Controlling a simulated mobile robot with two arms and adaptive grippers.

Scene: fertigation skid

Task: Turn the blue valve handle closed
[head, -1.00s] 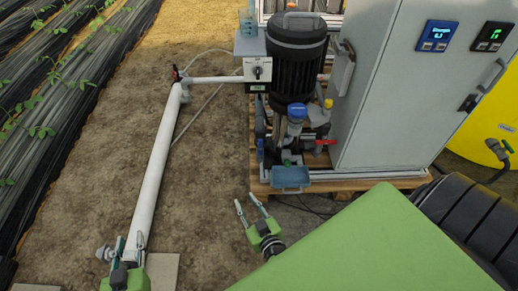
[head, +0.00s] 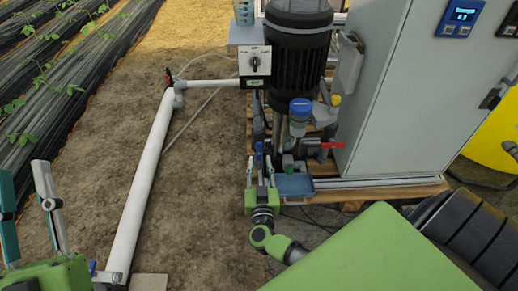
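A small upright blue valve handle (head: 259,151) is on the pipework at the left front of the pump skid. My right gripper (head: 261,163) is just in front of it, its two fingers apart and pointing at the skid. The handle shows in line with the gap between the fingertips; I cannot tell whether they touch it. The lower part of the valve is hidden behind the gripper. My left gripper (head: 23,168) is at the lower left, fingers wide apart and empty, far from the skid.
A red lever (head: 332,146) and a blue-capped canister (head: 300,108) are right of the handle. A blue tray (head: 295,187) is beside my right gripper. The grey cabinet (head: 410,90) blocks the right. A white pipe (head: 145,185) runs along open soil at left.

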